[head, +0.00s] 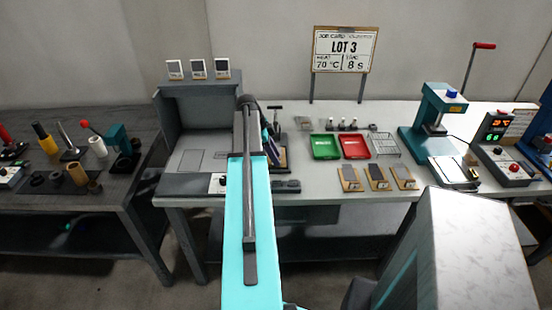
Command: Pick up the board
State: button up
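Three small wooden boards with grey plates on them lie in a row near the front edge of the light worktable: a left one (350,179), a middle one (377,178) and a right one (404,177). I cannot tell which is the task's board. A larger framed board reading "LOT 3" (344,50) stands on posts at the back. My turquoise arm reaches forward over the table, left of the small boards and apart from them. My gripper is at the arm's far end, hidden behind the arm's links; its fingers cannot be made out.
A green tray (325,147), a red tray (355,147) and a wire rack (384,146) sit behind the small boards. A teal press (431,115) and a control box (501,140) stand right. A grey stand (197,105) is left. A dark side table (75,190) holds tools.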

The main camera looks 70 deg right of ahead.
jog(key=shift+f, duration=0.15)
dwell(0.4)
grip_shut()
jog(key=shift+s, duration=0.15)
jog(key=shift+s+d+r+b, duration=0.1)
jog(key=shift+r+b, duration=0.45)
notch_tip(320, 180, up, 6)
jog(key=shift+r+b, duration=0.1)
jog(key=shift+b, duration=0.85)
jog(key=s+d+b, duration=0.2)
jog(key=s+d, duration=0.1)
jog(key=s, duration=0.6)
jog(key=s+d+b, duration=0.2)
jog(key=s+d, duration=0.2)
jog(key=s, duration=0.5)
jog(key=shift+s, duration=0.15)
